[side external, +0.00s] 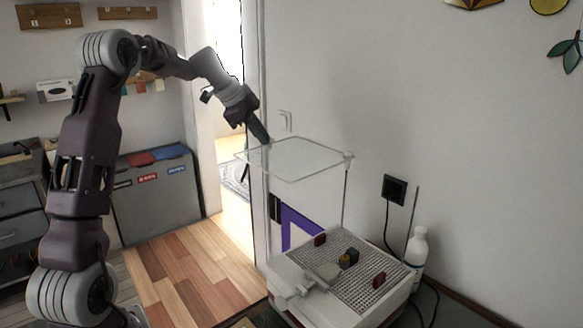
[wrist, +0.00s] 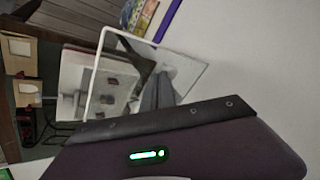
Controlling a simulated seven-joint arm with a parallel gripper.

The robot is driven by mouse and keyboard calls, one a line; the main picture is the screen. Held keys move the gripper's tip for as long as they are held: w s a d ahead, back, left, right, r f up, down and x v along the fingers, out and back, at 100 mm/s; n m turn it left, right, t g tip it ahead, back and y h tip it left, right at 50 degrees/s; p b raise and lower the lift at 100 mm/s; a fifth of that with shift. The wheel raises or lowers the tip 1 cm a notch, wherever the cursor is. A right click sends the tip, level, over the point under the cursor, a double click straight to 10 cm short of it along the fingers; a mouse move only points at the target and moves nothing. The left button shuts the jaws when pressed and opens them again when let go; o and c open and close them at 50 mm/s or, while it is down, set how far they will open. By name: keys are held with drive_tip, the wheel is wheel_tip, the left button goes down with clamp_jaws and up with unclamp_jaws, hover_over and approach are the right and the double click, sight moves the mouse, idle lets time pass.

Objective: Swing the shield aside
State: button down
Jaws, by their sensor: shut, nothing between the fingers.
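The shield (side external: 297,160) is a clear flat panel with a pale frame. It lies level above a white machine, with a thin post (side external: 346,195) at its right corner. In the wrist view the shield's white frame (wrist: 155,46) is seen from above, with the machine showing through it. My gripper (side external: 268,141) is shut and empty, pointing down at the shield's far left edge. In the wrist view its fingers (wrist: 157,92) overlap the panel. I cannot tell whether they touch it.
The wall is close behind; open floor lies left.

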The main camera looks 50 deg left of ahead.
idle(0.4)
drive_tip(key=s, duration=0.1)
drive_tip(key=s+d, duration=0.1)
drive_tip(key=s+d+r, duration=0.1)
drive_tip(key=shift+s, duration=0.4)
drive_tip(key=a+v, duration=0.1)
drive_tip(key=v, duration=0.9)
drive_tip(key=s+d+f+n+g, duration=0.1)
drive_tip(key=s+d+n, duration=0.3)
drive_tip(key=d, duration=0.7)
drive_tip(key=s+d+f+n+g, duration=0.15)
drive_tip(key=s+d, duration=0.45)
drive_tip(key=d, duration=0.6)
drive_tip(key=s+d+f+n, duration=0.2)
drive_tip(key=s+d+f, duration=0.1)
drive_tip(key=s, duration=0.3)
drive_tip(key=s+d+f+n+t, duration=0.1)
drive_tip(key=s+d+f+n, duration=0.1)
drive_tip(key=s+f, duration=0.3)
drive_tip(key=s+d, duration=0.1)
drive_tip(key=s, duration=0.1)
drive_tip(key=shift+s, duration=0.3)
